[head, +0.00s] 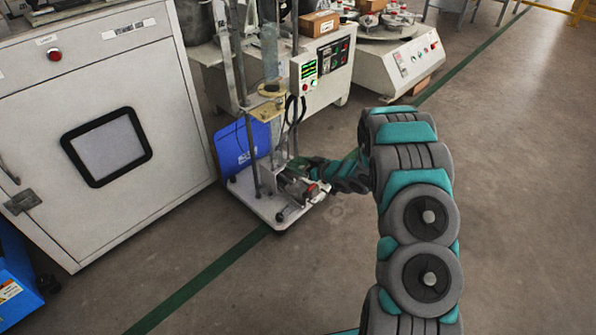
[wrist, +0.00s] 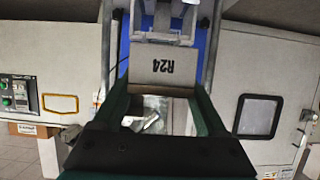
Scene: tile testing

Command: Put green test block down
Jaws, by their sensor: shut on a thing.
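My gripper (wrist: 160,98) is shut on a block (wrist: 160,68) marked R24, with its two dark green fingers on either side. The marking reads upside down in the wrist view. The face I see is grey; I cannot make out green on it. In the head view my gripper reaches in low at the test stand (head: 262,205), which has a white base plate and upright posts. The block is not clear there, so I cannot tell whether it touches the stand.
A white cabinet (head: 50,130) with a dark-framed window stands left of the stand. A control box (head: 304,72) hangs on the stand, and a low white machine (head: 375,68) is behind. The floor at right is clear.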

